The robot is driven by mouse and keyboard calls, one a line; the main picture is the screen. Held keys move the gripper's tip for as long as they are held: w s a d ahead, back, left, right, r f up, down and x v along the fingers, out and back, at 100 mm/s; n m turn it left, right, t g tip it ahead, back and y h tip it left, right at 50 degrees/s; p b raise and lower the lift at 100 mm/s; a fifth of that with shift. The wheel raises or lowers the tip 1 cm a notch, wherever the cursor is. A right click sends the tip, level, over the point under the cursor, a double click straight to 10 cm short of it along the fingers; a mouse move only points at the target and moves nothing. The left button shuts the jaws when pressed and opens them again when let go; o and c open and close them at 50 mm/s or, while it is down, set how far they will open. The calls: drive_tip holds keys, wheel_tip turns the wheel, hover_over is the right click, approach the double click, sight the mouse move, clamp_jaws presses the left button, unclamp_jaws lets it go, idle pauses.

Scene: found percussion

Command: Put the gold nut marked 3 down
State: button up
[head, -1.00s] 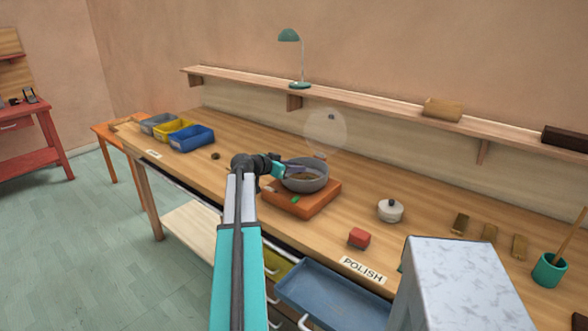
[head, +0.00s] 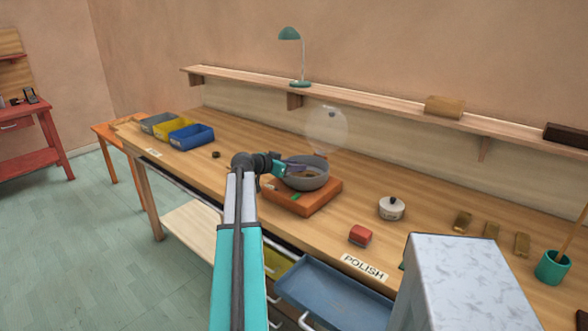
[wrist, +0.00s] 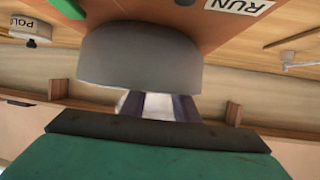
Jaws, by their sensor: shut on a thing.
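My gripper (head: 294,168) reaches over the near-left rim of a grey bowl (head: 308,183), with its fingers pointing down into it. In the wrist view, which is upside down, the bowl's grey wall (wrist: 140,62) hides the fingertips, and only the upper part of the fingers shows. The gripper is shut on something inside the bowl. The gold nut marked 3 cannot be made out in either view. The bowl stands on an orange-red base (head: 322,199) with a green button (head: 295,197) at its front and a RUN label (wrist: 238,5).
A clear round dome (head: 327,130) stands behind the bowl. An open blue drawer (head: 333,292) juts out in front. Coloured bins (head: 192,138) stand far left.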

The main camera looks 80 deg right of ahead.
drive_tip(key=shift+a+f, duration=0.15)
drive_tip(key=shift+f, duration=0.45)
drive_tip(key=o, duration=0.8)
drive_tip(key=shift+o, duration=0.2)
drive_tip(key=shift+r+p, duration=0.2)
drive_tip(key=shift+p, duration=0.15)
drive_tip(key=shift+r+p, duration=0.5)
drive_tip(key=shift+p, duration=0.25)
drive_tip(key=b+v, duration=0.2)
drive_tip(key=v, duration=1)
drive_tip(key=shift+r+b, duration=0.2)
drive_tip(key=shift+b, duration=0.15)
